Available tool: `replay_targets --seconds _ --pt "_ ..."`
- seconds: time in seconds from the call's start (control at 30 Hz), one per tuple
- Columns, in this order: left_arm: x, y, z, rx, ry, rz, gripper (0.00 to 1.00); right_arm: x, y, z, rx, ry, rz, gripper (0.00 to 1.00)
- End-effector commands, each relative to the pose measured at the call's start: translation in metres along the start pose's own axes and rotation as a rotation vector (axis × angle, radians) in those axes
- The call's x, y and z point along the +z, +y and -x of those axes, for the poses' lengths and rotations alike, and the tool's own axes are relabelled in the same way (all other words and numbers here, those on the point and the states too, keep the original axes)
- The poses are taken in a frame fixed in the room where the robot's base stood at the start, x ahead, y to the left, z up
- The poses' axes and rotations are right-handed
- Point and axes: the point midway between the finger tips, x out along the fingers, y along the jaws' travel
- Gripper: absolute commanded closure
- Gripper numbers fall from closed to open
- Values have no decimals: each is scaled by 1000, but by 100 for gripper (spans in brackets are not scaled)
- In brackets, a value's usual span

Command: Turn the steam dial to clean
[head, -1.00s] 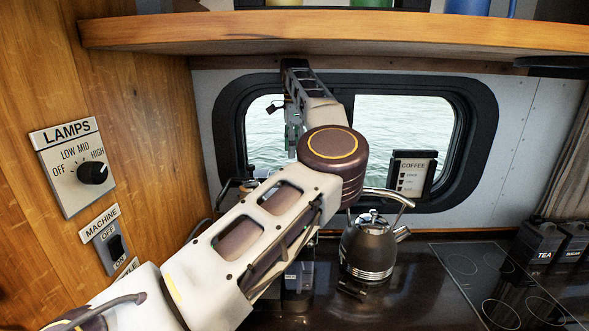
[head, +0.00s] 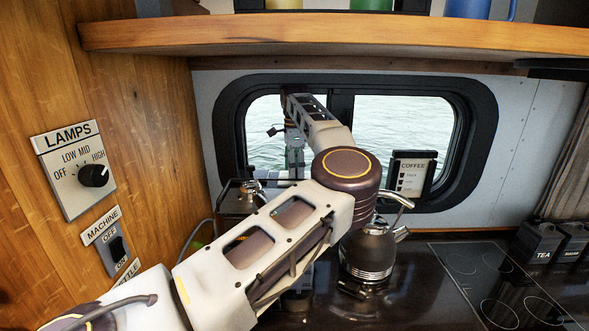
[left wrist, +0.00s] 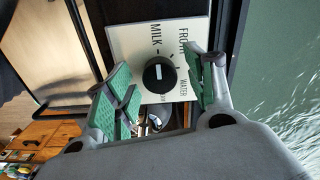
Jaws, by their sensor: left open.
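The steam dial (left wrist: 159,75) is a round black knob with a white mark on a pale plate in the left wrist view. Its plate reads MILK, FROTH (partly covered) and WATER; another label at the knob's lower edge is too small to read, and I cannot make out CLEAN. My left gripper (left wrist: 158,63) is open, with its green-padded fingers on either side of the knob in that view. I cannot tell whether they touch it. In the head view my left gripper (head: 295,160) is small in front of the window, and the dial cannot be made out there.
A dark kettle (head: 368,252) stands on the counter right of my arm, close to it. A wooden shelf (head: 340,38) runs above. The lamps panel (head: 75,172) and machine switch (head: 117,247) are on the left wall. A hob (head: 480,275) lies at right.

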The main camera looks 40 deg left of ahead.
Motion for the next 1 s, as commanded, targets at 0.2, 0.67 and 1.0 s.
replay_targets --seconds 0.2,0.67,1.0 --pt "0 0 -7 1 0 0 45 0 0 1 0 0 0 60" --pt "0 0 -7 0 0 0 75 0 0 1 0 0 0 60" --pt "0 0 -7 0 0 -7 91 -1 -1 1 -1 1 0 60"
